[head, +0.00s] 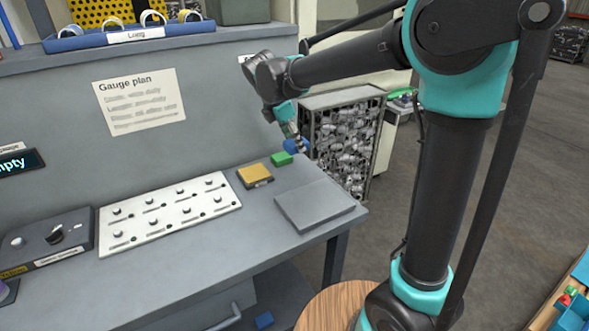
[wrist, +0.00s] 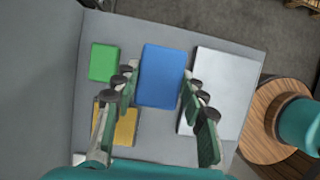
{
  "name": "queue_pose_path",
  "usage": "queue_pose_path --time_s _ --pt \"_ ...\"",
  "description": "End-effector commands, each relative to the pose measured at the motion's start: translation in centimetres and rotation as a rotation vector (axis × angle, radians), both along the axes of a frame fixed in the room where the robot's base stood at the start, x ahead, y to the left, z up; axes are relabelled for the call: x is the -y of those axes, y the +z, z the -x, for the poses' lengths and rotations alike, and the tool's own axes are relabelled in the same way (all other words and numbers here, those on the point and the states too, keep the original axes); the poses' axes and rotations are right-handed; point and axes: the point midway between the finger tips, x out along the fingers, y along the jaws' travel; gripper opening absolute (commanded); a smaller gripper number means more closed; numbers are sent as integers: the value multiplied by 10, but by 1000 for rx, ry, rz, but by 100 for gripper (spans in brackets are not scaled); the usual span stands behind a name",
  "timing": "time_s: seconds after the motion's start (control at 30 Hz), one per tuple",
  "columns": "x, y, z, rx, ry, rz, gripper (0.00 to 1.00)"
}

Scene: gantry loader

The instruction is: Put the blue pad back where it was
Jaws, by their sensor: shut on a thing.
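The blue pad (wrist: 163,72) is between the two fingers of my gripper (wrist: 159,84) in the wrist view, and the gripper is shut on it. In the head view the blue pad (head: 298,146) shows only in part, below my gripper (head: 294,138) near the bench's far right corner. It appears raised above the bench top, but the exact gap cannot be told. The green pad (head: 282,159) lies on the bench just left of it, and the yellow pad (head: 255,174) lies nearer. In the wrist view the yellow pad (wrist: 125,124) is partly hidden by a finger.
A flat grey plate (head: 315,204) lies at the bench's right edge. A white panel with several knobs (head: 168,212) and a dark control box (head: 50,240) are to the left. A metal cage of parts (head: 345,135) stands behind the bench.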

Motion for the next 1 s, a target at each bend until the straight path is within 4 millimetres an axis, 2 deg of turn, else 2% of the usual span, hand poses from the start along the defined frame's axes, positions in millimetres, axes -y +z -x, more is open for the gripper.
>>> queue_pose_path --time_s 0.1,0.3,0.47,0.7,1.0 --pt "0 -29 0 0 0 0 15" --pt "0 -60 0 0 0 0 15" --pt "0 -71 0 0 0 0 15" --pt "0 -101 0 0 0 0 15" --pt "0 -104 0 0 0 0 15"
